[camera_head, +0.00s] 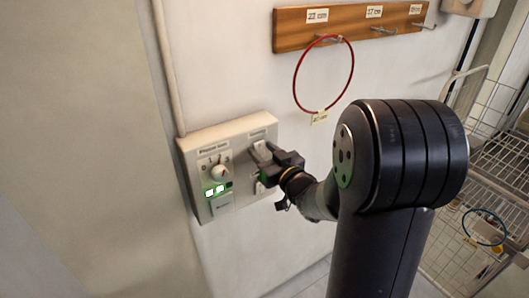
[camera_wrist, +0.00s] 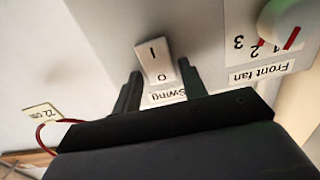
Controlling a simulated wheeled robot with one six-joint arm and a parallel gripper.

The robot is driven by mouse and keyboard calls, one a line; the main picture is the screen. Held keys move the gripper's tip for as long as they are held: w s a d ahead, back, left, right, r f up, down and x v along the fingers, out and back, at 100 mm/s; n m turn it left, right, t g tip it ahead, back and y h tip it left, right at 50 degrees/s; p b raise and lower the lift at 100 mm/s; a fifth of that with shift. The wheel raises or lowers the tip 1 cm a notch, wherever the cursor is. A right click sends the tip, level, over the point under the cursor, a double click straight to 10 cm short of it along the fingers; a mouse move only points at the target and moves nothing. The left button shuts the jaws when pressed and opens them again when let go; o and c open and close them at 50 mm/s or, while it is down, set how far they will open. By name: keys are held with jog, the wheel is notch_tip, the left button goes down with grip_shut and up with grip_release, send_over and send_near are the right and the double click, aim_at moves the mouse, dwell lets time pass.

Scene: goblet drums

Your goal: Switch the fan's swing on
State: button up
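The swing switch (camera_wrist: 153,62) is a white rocker marked I and 0, seen upside down in the wrist view above the upside-down "Swing" label (camera_wrist: 166,97). My gripper (camera_wrist: 160,70) is open, with one dark finger on each side of the rocker; I cannot tell whether either finger touches it. In the head view my gripper (camera_head: 264,158) is at the right part of the pale wall control panel (camera_head: 187,151) and covers much of the switch area. Which side of the rocker is pressed in is unclear.
A fan knob (camera_wrist: 286,22) with a "Front fan" label sits beside the switch; the head view shows a knob (camera_head: 221,172) above green lights (camera_head: 214,191). A red hoop (camera_head: 296,83) hangs from a wooden hook rail (camera_head: 350,24). A wire rack (camera_head: 490,150) stands at right.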

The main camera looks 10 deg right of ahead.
jog(key=c, duration=0.7)
jog(key=b, duration=0.3)
jog(key=shift+f+t, duration=0.3)
jog(key=shift+f, duration=0.1)
jog(key=shift+t+b, duration=0.3)
jog(key=shift+b, duration=0.9)
jog(key=t+b, duration=0.1)
jog(key=b, duration=0.3)
jog(key=shift+s+f+y, duration=0.1)
jog(key=shift+f+y, duration=0.1)
jog(key=shift+y, duration=0.2)
jog(key=shift+r+t+b, duration=0.2)
jog(key=shift+t+b, duration=0.1)
jog(key=shift+b, duration=0.4)
jog(key=o, duration=1)
